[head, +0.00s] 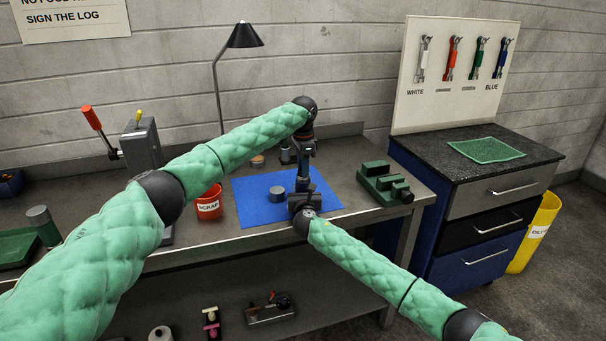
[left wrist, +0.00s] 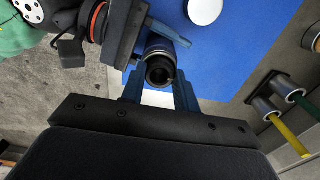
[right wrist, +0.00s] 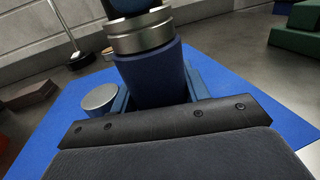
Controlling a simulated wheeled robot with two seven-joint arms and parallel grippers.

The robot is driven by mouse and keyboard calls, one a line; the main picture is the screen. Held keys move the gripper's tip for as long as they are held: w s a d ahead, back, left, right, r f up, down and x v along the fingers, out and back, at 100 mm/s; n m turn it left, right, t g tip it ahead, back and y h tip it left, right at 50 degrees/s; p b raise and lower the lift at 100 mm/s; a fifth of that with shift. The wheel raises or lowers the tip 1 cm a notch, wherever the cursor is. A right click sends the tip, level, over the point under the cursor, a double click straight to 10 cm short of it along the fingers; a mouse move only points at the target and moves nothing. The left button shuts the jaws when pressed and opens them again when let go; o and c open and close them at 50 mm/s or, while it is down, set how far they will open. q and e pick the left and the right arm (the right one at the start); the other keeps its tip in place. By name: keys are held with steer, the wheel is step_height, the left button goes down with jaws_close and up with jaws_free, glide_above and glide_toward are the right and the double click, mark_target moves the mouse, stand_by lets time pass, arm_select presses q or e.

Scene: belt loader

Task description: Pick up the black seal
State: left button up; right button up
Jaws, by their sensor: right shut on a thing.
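No separate black seal can be told for sure. A dark cylinder (right wrist: 155,75) with a metal collar (right wrist: 140,37) stands upright above the blue mat, between the fingers of my right gripper (head: 303,201), which is shut on it. In the left wrist view, its top end shows a black ring (left wrist: 160,70) around an opening; I cannot tell whether this ring is the seal. My left gripper (head: 303,172) is directly above. Its blue fingers (left wrist: 160,92) stand apart on either side of the ring, and I cannot see contact.
A grey cap (head: 277,194) sits on the blue mat (head: 250,212), left of the grippers. A red scrap cup (head: 209,204) is left of the mat, and a green vise-like block (head: 383,183) is right. A desk lamp (head: 244,36) stands behind. The mat's front part is clear.

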arm_select(q)
step_height(320, 180, up, 10)
stand_by(0.7)
arm_select(e)
steer(key=o, duration=1.5)
